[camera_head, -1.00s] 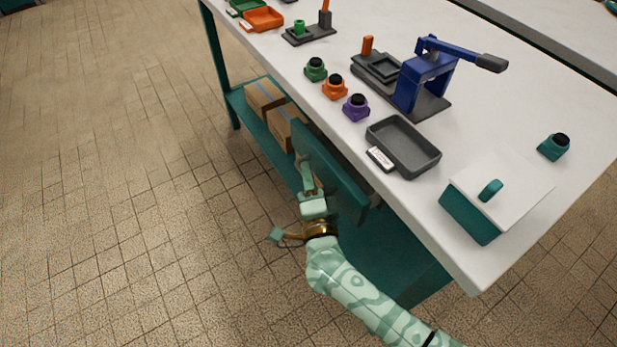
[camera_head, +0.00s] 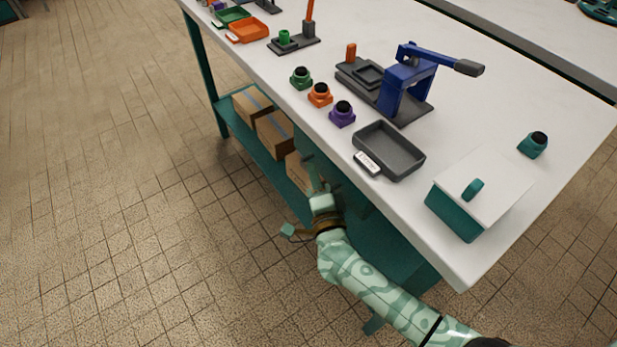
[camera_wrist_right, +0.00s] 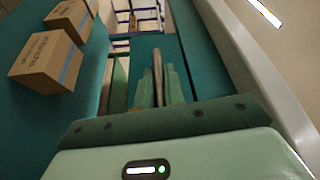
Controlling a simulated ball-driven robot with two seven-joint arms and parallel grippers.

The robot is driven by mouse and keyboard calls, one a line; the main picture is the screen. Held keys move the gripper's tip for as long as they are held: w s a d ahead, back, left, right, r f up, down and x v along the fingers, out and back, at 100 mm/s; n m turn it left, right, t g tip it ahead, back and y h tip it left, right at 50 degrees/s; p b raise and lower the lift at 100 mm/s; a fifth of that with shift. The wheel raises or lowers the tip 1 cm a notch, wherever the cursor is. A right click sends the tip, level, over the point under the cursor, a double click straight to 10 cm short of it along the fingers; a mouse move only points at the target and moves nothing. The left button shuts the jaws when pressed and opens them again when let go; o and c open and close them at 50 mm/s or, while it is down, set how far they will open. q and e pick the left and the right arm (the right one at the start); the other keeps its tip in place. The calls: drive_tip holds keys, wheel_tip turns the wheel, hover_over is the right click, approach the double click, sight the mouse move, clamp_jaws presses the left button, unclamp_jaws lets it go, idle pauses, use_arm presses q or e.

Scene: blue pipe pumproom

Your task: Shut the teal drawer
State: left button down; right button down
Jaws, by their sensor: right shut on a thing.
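The teal drawer (camera_head: 352,198) is under the front edge of the white-topped bench, its front close to the bench body in the head view. My arm partly covers it, and I cannot tell whether it is fully flush. My right gripper (camera_head: 322,188) is at the drawer front. In the right wrist view the fingers of the right gripper (camera_wrist_right: 158,88) are shut on the drawer's upright bar handle (camera_wrist_right: 158,70), with the teal drawer front (camera_wrist_right: 172,50) behind it. My left gripper is in neither view.
Cardboard boxes (camera_head: 274,135) stand on the bench's lower shelf, left of the drawer. On the bench top (camera_head: 490,110) are a grey tray (camera_head: 395,160), a teal box with a white lid (camera_head: 455,212), a blue lever press (camera_head: 408,85) and small coloured pieces. The tiled floor at left is clear.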

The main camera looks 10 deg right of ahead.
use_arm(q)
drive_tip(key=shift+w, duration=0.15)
use_arm(e)
drive_tip(key=shift+d, duration=0.2)
drive_tip(key=c, duration=1.6)
unclamp_jaws()
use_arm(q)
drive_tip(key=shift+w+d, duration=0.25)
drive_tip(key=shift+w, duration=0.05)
use_arm(e)
drive_tip(key=shift+o, duration=0.5)
